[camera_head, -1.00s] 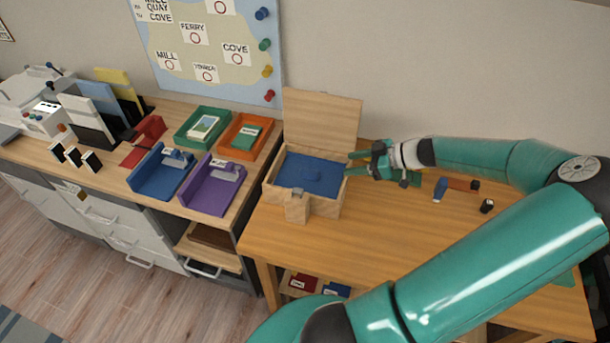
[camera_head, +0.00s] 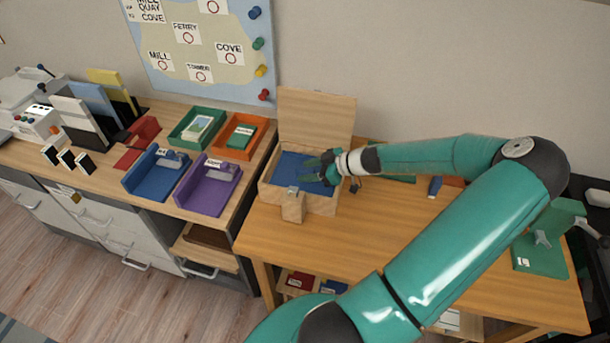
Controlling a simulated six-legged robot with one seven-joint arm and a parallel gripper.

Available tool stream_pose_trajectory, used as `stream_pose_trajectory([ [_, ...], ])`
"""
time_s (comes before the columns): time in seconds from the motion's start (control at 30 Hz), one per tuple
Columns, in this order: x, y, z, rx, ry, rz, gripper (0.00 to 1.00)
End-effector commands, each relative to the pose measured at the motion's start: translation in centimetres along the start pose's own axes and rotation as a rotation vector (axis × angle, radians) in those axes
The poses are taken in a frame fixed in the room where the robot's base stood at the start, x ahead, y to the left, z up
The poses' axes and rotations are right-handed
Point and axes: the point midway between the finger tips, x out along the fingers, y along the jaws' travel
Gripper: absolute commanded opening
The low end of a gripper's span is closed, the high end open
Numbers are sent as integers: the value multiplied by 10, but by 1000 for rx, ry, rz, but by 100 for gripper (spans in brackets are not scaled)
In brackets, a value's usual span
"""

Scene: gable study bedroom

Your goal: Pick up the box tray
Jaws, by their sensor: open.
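The box tray (camera_head: 287,170) is a blue insert lying inside an open wooden box (camera_head: 322,205). The box stands at the left end of the wooden table, with its lid (camera_head: 315,120) raised against the wall side. My gripper (camera_head: 311,171) is open and empty, reaching in from the right over the tray's right part. Its fingers and wrist hide that part of the tray and some of the box's right wall. I cannot tell whether the fingers touch the tray.
To the left, a desk holds a blue tray (camera_head: 150,184), a purple tray (camera_head: 205,195), a green tray (camera_head: 181,132) and an orange tray (camera_head: 229,146). A green stand (camera_head: 541,258) is at the table's right.

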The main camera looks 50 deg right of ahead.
Motion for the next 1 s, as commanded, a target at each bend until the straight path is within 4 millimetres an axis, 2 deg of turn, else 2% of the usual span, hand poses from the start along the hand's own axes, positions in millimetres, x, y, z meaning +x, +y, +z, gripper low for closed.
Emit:
stream_pose_trajectory([
  [0.2, 1, 0, 0, 1, 0, 1, 47],
  [0.27, 1, 0, 0, 1, 0, 1, 37],
  [0.4, 1, 0, 0, 1, 0, 1, 10],
  [0.47, 1, 0, 0, 1, 0, 1, 0],
  [0.77, -1, 0, -3, 0, 0, 1, 0],
  [0.87, -6, 1, -12, -1, 1, 2, 0],
  [1.0, -19, 1, -34, -3, -1, 4, 0],
])
